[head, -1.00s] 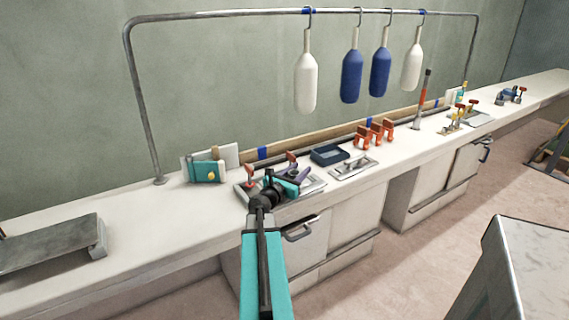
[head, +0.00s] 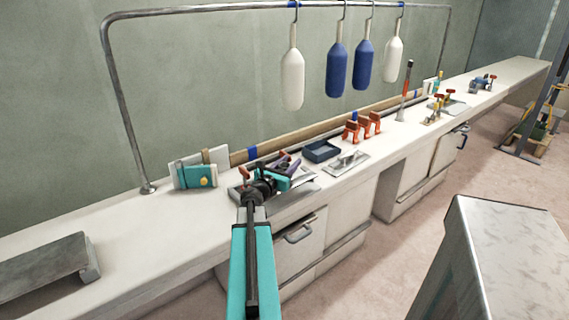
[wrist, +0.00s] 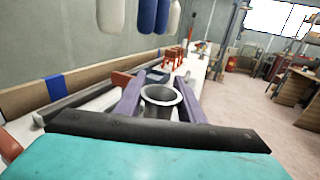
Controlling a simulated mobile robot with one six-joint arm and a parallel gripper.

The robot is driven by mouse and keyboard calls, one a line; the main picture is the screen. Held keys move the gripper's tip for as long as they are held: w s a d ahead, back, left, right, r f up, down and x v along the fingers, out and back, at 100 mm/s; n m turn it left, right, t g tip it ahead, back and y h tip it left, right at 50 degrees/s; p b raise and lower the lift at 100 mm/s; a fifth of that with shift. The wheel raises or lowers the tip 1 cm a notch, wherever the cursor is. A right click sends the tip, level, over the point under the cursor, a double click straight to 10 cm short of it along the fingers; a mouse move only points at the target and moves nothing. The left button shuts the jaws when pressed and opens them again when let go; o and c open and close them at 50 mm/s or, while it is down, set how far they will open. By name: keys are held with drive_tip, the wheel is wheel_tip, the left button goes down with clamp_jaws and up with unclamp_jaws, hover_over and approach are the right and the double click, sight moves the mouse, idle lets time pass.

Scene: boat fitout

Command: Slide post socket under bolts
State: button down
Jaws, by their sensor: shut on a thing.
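My gripper (wrist: 160,99) has two purple fingers, one on each side of a grey metal socket with a round open top (wrist: 161,94). It is shut on this post socket, which stands about upright in the wrist view. In the head view my gripper (head: 284,167) is over a metal plate (head: 307,186) on the bench, and my arm hides most of the socket. A red-brown knob (head: 243,174) stands left of the gripper, and another shows left of the fingers in the wrist view (wrist: 121,79). I cannot tell the bolts, or the gap beneath the socket, clearly.
A blue tray (head: 321,151), a plate with a handle (head: 347,164) and orange clamps (head: 362,127) lie to the right. A teal pouch (head: 195,177) is at the left. A grey cabinet (head: 510,260) is at front right.

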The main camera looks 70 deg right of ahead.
drive_tip(key=shift+w, duration=0.2)
drive_tip(key=shift+a+f, duration=0.1)
drive_tip(key=shift+f, duration=0.05)
